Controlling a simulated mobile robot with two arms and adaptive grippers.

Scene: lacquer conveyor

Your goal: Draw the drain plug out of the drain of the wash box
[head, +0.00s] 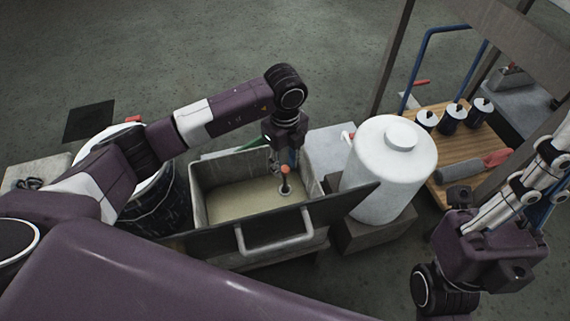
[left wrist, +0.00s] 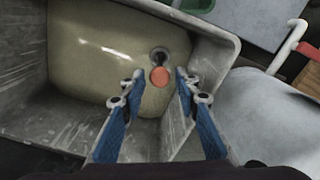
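The wash box (head: 196,190) is a grey open tub with a pale yellowish floor; it also fills much of the left wrist view (left wrist: 222,42). The drain plug (head: 285,170) has an orange knob on a stem that stands over the drain in the box floor. The knob (left wrist: 160,77) shows between the fingers in the left wrist view. My left gripper (head: 279,161) points down into the box. Its two blue fingers (left wrist: 160,84) are apart, one on each side of the knob, without visible contact. My right gripper (head: 545,165) is at the right edge, fingers partly cut off.
A white tank (head: 385,175) stands right of the box, with a grey-white block (head: 333,150) between. A dark barrel (head: 158,215) is left of it. A wooden-topped cart (head: 450,145) with several small canisters and a blue handle stands at the right.

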